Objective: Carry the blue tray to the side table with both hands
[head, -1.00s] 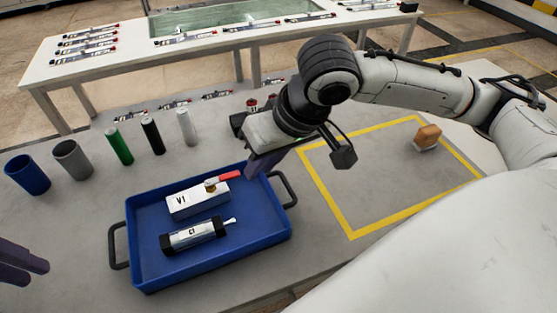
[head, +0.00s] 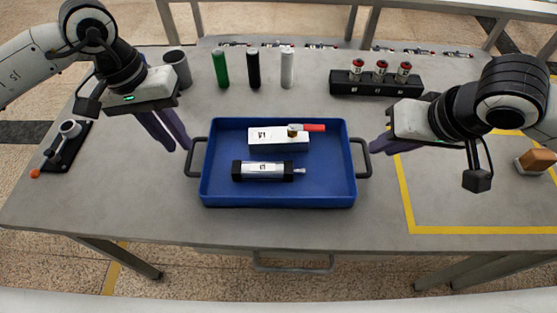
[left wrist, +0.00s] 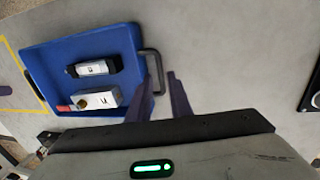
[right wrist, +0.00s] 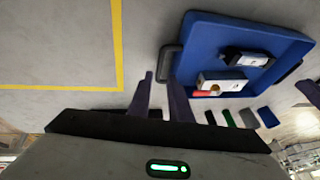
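The blue tray (head: 278,199) sits flat on the grey table, with a dark handle at each end. It holds a white V1 block (head: 278,139) with a red lever and a black-ended C1 cylinder (head: 262,171). My left gripper (head: 180,149) is open just outside the left handle (head: 196,158); in the left wrist view its fingers (left wrist: 159,80) are apart near that handle (left wrist: 154,72). My right gripper (head: 377,144) is open by the right handle (head: 362,158); in the right wrist view its fingers (right wrist: 160,78) are apart near it. Neither clearly touches. I cannot identify the side table.
Green (head: 221,67), black (head: 253,67) and white (head: 287,67) cylinders and a grey cup (head: 178,69) stand behind the tray. A black rack (head: 375,84) is behind right. A yellow-taped area (head: 408,196) lies right, with an orange-topped block (head: 537,160) there. The front strip is clear.

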